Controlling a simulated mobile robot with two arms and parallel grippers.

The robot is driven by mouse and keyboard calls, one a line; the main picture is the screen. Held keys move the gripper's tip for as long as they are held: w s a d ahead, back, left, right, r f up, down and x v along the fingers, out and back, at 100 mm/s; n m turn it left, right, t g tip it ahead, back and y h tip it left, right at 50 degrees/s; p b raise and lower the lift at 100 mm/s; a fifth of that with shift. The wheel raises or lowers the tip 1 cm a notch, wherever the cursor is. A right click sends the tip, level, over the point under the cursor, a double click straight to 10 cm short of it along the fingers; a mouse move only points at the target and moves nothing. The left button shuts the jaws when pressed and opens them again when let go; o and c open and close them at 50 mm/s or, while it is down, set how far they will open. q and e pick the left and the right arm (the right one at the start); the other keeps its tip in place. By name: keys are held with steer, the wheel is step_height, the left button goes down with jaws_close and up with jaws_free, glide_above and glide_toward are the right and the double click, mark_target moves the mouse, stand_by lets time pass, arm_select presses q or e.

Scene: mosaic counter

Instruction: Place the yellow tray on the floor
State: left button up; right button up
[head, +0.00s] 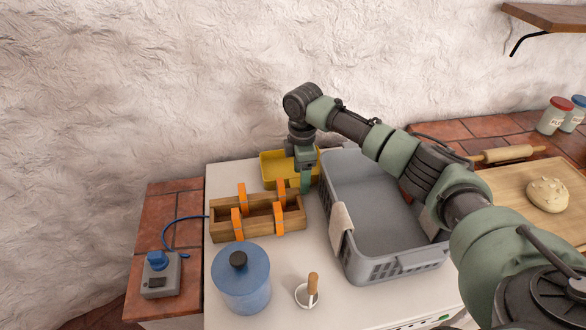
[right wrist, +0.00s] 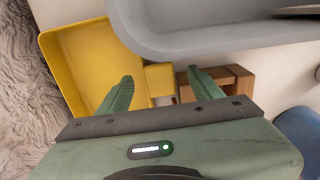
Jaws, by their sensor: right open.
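The yellow tray (head: 270,172) sits at the back of the white counter, near the wall. It fills the upper left of the right wrist view (right wrist: 75,65). My right gripper (head: 304,178) points down at the tray's right end, partly hiding it. In the right wrist view my right gripper (right wrist: 160,76) is open, and a small yellow part shows between its fingers. I cannot tell whether the fingers touch it. My left gripper is not in view.
A grey basket (head: 385,262) with a cloth (head: 341,228) stands close right of the tray. A wooden box (head: 258,227) with orange clips is in front of it. A blue canister (head: 241,285), an ashtray-like dish (head: 306,296) and a blue-knobbed box (head: 160,277) are nearer.

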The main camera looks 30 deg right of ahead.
steer(key=shift+w+f, duration=0.1)
steer(key=shift+f, duration=1.05)
jaws_close()
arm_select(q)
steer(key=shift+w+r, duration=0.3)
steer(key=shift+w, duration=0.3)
